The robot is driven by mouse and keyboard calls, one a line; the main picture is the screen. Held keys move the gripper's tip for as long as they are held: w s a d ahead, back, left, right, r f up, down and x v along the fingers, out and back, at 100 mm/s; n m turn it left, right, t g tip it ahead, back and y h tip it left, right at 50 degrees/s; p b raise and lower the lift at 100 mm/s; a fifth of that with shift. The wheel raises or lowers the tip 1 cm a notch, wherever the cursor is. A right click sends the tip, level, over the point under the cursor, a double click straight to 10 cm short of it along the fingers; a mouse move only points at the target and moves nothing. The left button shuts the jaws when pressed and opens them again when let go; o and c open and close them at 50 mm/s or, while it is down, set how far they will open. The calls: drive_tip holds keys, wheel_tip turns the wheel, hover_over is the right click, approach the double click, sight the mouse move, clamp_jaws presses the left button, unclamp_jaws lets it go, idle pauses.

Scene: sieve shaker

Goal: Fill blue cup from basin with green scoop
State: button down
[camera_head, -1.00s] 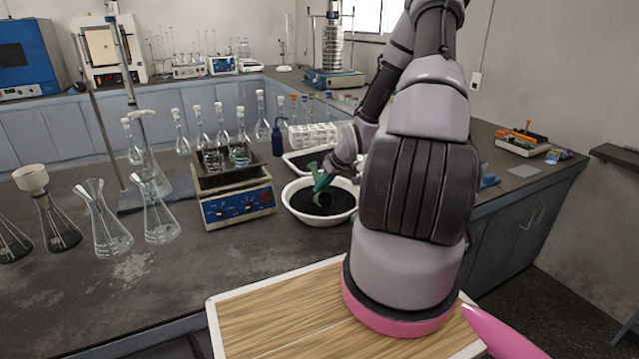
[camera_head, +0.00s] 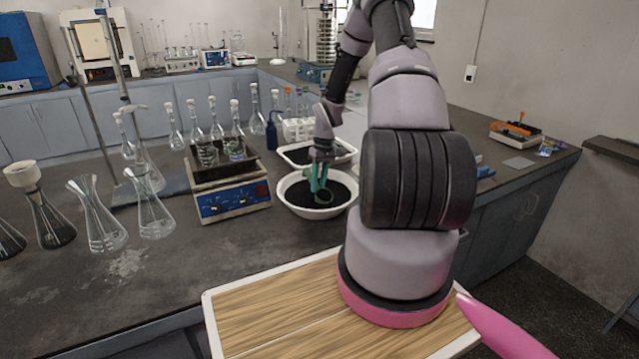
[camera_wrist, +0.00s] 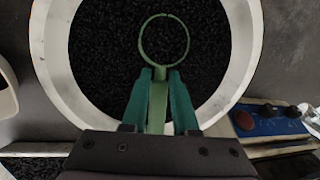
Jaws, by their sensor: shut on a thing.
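My gripper (camera_head: 318,178) is over the white round basin (camera_head: 284,200), pointing down. Its teal fingers (camera_wrist: 160,88) are shut on the handle of the green scoop (camera_wrist: 157,112). The scoop's round bowl (camera_head: 324,197) is at the dark granules in the basin. In the wrist view its rim shows as a green ring with dark granules inside the outline; I cannot tell how full or deep it is. The basin's white rim (camera_wrist: 52,60) surrounds the black granules. I cannot make out the blue cup for certain; my arm hides part of the bench.
Conical flasks (camera_head: 97,215) stand at left, a blue bottle (camera_head: 272,135) behind.

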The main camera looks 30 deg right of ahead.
drive_tip(key=shift+w+f+g, duration=0.15)
drive_tip(key=shift+g, duration=0.15)
drive_tip(key=shift+r, duration=0.45)
drive_tip(key=shift+w+r+t, duration=0.25)
drive_tip(key=shift+r+t, duration=0.25)
drive_tip(key=shift+t, duration=0.2)
drive_tip(key=shift+w+a+r, duration=0.1)
drive_tip(key=shift+w+r, duration=0.05)
drive_tip(key=shift+w, duration=0.05)
drive_tip(key=shift+w+r+g, duration=0.2)
drive_tip(key=shift+w+g, duration=0.05)
drive_tip(key=shift+g, duration=0.25)
drive_tip(key=shift+w+r+g, duration=0.25)
drive_tip(key=shift+r+g, duration=0.1)
drive_tip(key=shift+g, duration=0.5)
drive_tip(key=shift+w+r+g, duration=0.25)
drive_tip(key=shift+r+g, duration=0.1)
drive_tip(key=shift+g, duration=0.5)
